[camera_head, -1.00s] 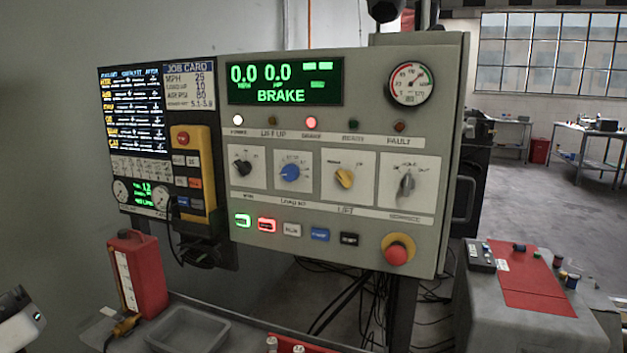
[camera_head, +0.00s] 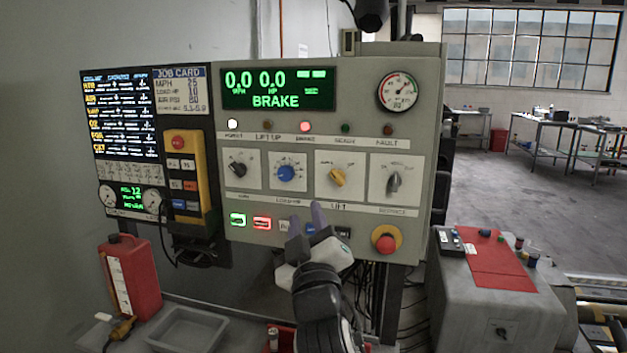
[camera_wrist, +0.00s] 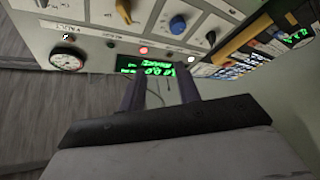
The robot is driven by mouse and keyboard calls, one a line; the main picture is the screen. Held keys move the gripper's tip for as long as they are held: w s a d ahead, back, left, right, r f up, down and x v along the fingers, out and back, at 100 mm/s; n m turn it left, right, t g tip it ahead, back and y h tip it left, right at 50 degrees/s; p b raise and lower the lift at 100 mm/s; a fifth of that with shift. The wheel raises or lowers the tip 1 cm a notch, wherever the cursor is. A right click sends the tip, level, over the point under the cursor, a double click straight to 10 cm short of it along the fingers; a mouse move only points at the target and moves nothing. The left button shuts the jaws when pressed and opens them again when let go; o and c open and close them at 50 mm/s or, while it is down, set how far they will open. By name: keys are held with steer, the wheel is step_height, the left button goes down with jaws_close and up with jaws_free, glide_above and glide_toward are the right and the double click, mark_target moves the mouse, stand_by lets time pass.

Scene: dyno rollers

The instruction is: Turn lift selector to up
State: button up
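The lift selector is a yellow knob (camera_head: 337,177) on a white plate above the LIFT label, third in the row of knobs on the grey panel (camera_head: 350,110). Its pointer tilts toward the upper left. In the wrist view, which is upside down, the yellow knob (camera_wrist: 124,10) is at the top edge, partly cut off. My gripper (camera_head: 306,217) is in front of the panel's lower part, below and a little left of the yellow knob. Its two fingers are apart with nothing between them; they also show in the wrist view (camera_wrist: 160,90). No knob is touched.
A blue knob (camera_head: 286,173) is left of the lift selector and a grey knob (camera_head: 393,184) right of it. A red emergency button (camera_head: 385,242) sits low right. My gripper partly covers the button row. A red jug (camera_head: 132,278) stands left; a grey machine (camera_head: 495,305) stands right.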

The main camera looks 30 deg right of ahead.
mark_target(337, 180)
steer(key=s+d+f+m+g+h, duration=0.1)
steer(key=s+d+g+h, duration=0.1)
steer(key=s+d, duration=0.25)
steer(key=p+x, duration=0.1)
steer(key=x, duration=0.3)
steer(key=p+x, duration=0.2)
steer(key=x, duration=0.3)
steer(key=p+x, duration=0.1)
steer(key=x, duration=0.3)
steer(key=shift+w+d+f+p, duration=0.1)
steer(key=shift+w+f+p, duration=0.15)
steer(key=shift+p, duration=0.1)
steer(key=shift+w+d+r, duration=0.1)
steer(key=shift+w+d, duration=0.25)
steer(key=shift+w, duration=0.2)
steer(key=shift+c, duration=0.4)
steer(key=c, duration=0.6)
steer(key=shift+m, duration=0.3)
